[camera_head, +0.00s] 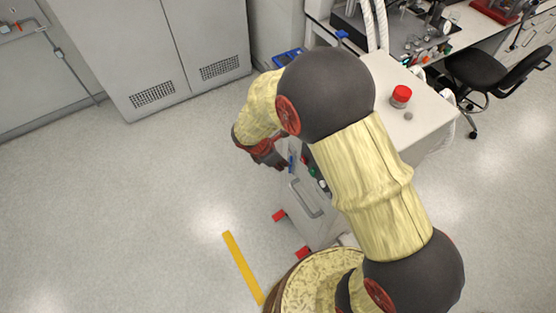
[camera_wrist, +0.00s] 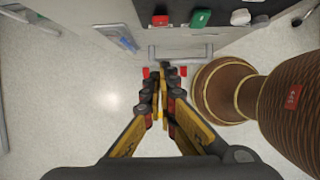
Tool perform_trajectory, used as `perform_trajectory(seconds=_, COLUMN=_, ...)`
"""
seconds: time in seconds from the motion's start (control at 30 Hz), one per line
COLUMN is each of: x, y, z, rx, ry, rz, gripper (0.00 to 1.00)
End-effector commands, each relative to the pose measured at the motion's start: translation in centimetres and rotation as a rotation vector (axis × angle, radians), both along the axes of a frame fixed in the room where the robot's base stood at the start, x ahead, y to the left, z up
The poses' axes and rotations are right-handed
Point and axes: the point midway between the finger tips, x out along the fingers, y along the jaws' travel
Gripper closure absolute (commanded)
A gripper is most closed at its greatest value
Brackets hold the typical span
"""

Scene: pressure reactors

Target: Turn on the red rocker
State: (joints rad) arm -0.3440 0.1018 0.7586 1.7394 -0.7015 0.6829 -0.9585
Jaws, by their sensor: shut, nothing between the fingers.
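The red rocker is probably the small dark red piece (camera_wrist: 160,20) on the dark panel strip at the top of the wrist view. I cannot tell its position, on or off. My gripper (camera_wrist: 163,72) is shut and empty, its two fingers meeting in the middle of the wrist view, apart from that piece in the picture. A green piece (camera_wrist: 201,18) sits just right of the red one.
The light grey machine (camera_head: 440,120) has a red-capped knob (camera_head: 401,95) on top. A grey handle (camera_head: 306,198) crosses its front, with red feet (camera_head: 279,215) below. A grey cabinet (camera_head: 160,50) stands behind. A black chair (camera_head: 490,75) is at right. Open floor lies left.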

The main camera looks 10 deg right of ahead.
Motion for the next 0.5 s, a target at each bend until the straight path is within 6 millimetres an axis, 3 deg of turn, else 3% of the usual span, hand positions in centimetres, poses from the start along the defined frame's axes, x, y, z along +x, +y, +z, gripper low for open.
perform_trajectory(seconds=0.17, x=0.4, y=-1.4, z=-3.4, rx=-0.001, ry=0.002, rz=-0.002, gripper=1.0)
perform_trajectory(seconds=0.3, x=1.2, y=-3.4, z=-2.7, rx=0.001, ry=-0.003, rz=-0.004, gripper=1.0)
perform_trajectory(seconds=0.5, x=1.6, y=-4.8, z=-2.5, rx=0.002, ry=-0.002, rz=-0.002, gripper=1.0)
